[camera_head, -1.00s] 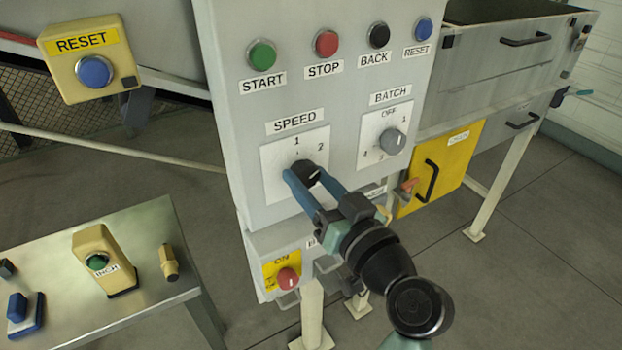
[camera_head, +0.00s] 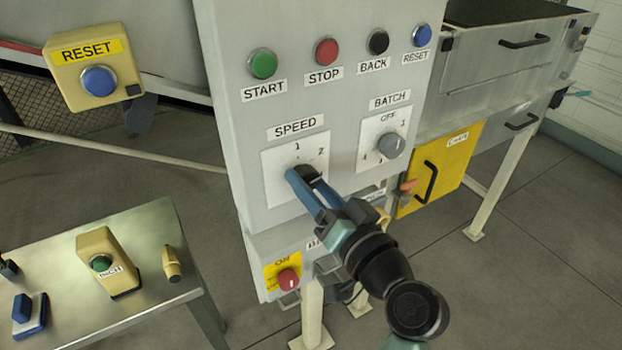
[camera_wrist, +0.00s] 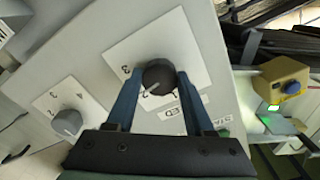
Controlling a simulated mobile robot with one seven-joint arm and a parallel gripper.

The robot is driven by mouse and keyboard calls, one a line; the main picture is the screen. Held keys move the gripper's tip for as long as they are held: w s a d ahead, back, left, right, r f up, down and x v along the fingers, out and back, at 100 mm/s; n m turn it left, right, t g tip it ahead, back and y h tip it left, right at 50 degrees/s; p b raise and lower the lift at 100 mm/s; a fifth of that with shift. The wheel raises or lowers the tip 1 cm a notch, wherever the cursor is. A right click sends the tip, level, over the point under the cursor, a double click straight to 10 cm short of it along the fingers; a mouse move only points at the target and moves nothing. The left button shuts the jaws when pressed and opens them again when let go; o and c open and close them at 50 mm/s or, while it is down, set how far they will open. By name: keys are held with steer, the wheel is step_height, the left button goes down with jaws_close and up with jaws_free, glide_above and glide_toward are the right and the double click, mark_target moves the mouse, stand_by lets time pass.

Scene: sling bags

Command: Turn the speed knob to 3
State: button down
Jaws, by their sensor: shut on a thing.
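The black speed knob (camera_wrist: 158,76) sits on a white dial plate (camera_wrist: 185,40) in the wrist view. Its white pointer line points at or close to the 2; the 3 lies to the left and the 1 to the right. My gripper (camera_wrist: 158,80) is shut on the knob, with one blue finger on each side. In the head view my gripper (camera_head: 303,174) covers most of the knob below the SPEED label (camera_head: 295,127). The 1 and 2 show on the plate (camera_head: 275,185) there; the pointer is hidden.
The grey batch knob (camera_head: 390,145) is close to the right of my gripper. START (camera_head: 262,65), STOP (camera_head: 326,51), BACK and RESET buttons line the panel's top. A red ON switch (camera_head: 288,279) is below. A metal table (camera_head: 150,225) stands at the lower left.

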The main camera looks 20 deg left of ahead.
steer(key=m+p, duration=0.1)
steer(key=m, duration=0.2)
steer(key=shift+r+m+p, duration=0.15)
steer(key=shift+m+p, duration=0.25)
steer(key=m+p, duration=0.2)
steer(key=m, duration=0.2)
steer(key=shift+m+p, duration=0.3)
steer(key=shift+c, duration=1.4)
jaws_free()
steer(key=b+v, duration=0.2)
steer(key=v, duration=1.1)
